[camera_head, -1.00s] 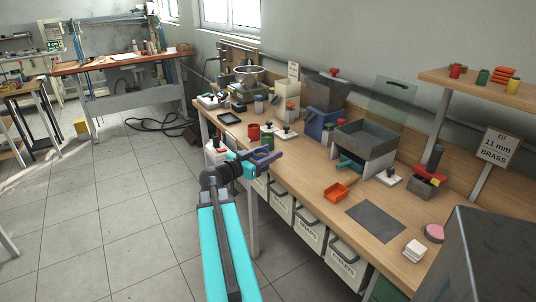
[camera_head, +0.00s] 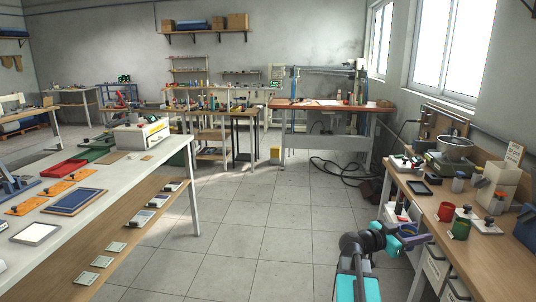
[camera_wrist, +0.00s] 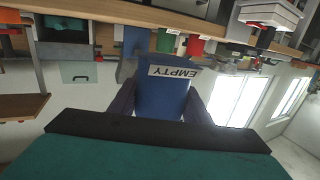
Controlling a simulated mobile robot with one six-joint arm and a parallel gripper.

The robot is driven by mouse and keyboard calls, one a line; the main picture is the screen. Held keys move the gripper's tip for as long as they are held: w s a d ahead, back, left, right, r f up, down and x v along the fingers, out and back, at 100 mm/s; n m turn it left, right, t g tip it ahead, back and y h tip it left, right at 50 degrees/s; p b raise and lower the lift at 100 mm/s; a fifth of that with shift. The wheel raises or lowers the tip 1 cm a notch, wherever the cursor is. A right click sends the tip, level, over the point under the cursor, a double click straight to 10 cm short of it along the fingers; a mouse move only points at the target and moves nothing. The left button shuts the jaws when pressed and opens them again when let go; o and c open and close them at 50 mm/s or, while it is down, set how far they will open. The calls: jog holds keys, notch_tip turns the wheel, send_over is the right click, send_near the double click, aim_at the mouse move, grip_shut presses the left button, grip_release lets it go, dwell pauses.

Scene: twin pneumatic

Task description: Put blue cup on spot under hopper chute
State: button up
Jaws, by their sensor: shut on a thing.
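My gripper (camera_head: 424,240) is at the right of the head view, near the left edge of the wooden workbench. In the wrist view the blue cup (camera_wrist: 160,98) sits between the two dark purple fingers, and my gripper is shut on it. A white label reading EMPTY (camera_wrist: 172,72) shows at the cup's upper part in that view. In the head view the cup is hard to make out against the fingers. The hopper chute and the spot under it are not clearly in view. Part of a blue housing (camera_head: 525,228) shows at the right edge.
A red cup (camera_head: 445,211) and a green cup (camera_head: 460,229) stand on the workbench (camera_head: 490,262) beside white blocks with black knobs. A long white table (camera_head: 110,180) with trays is at left. The tiled floor (camera_head: 255,225) between is clear.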

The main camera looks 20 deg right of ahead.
jog(key=w+a+f+n+t, duration=0.2)
jog(key=w+a+n+t, duration=0.15)
jog(key=w+a, duration=0.9)
jog(key=w+a+f+n+t, duration=0.3)
jog(key=w+a+t, duration=0.2)
jog(key=w+a, duration=0.8)
jog(key=s+a+f+n+t+y, duration=0.1)
jog(key=a+f+t, duration=0.1)
jog(key=a, duration=1.5)
jog(key=s+a+f+n+t+y, duration=0.1)
jog(key=a+f+n+t+y, duration=0.1)
jog(key=a, duration=1.4)
jog(key=shift+a+f+t, duration=0.15)
jog(key=shift+a+t, duration=0.25)
jog(key=shift+t, duration=0.45)
jog(key=shift+d, duration=0.1)
